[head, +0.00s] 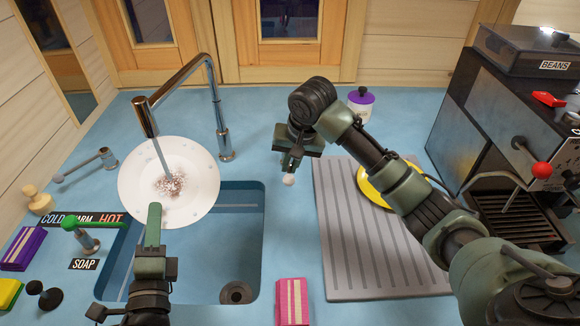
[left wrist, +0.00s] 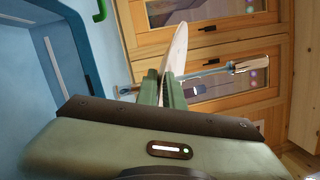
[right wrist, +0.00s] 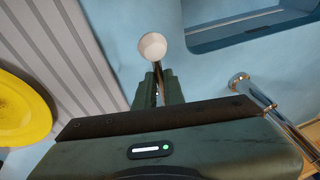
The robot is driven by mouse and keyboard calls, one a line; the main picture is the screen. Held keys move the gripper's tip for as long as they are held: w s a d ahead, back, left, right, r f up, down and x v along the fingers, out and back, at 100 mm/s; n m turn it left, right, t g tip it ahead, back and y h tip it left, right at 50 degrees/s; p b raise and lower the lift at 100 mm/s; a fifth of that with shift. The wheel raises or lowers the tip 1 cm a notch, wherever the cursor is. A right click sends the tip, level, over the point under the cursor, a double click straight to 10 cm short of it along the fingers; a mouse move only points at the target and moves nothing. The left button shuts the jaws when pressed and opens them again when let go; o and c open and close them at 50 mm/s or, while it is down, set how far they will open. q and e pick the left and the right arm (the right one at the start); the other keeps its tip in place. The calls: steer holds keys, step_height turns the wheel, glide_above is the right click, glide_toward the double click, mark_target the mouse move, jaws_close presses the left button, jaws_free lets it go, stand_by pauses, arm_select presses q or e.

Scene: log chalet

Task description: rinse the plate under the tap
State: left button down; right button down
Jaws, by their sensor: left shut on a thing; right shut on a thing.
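The white plate (head: 195,165) has a patch of brown specks around its middle. It is held tilted over the back left of the sink, under the chrome tap (head: 212,90). A stream runs from the spout onto the specks. My left gripper (head: 154,210) is shut on the plate's near rim; the left wrist view shows the plate (left wrist: 178,50) edge-on between the fingers (left wrist: 163,92). My right gripper (head: 291,163), right of the tap, is shut on a thin rod with a white ball knob (head: 289,180). The knob (right wrist: 152,46) shows just beyond the fingers (right wrist: 158,88).
The blue sink (head: 262,235) lies below, with a drain. A grey ribbed board (head: 335,230) with a yellow plate (head: 370,190) is at right. A coffee machine (head: 500,130) stands far right.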

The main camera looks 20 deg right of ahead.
steer(key=c, duration=1.5)
jaws_free()
steer(key=v, duration=1.2)
steer(key=shift+d, duration=0.1)
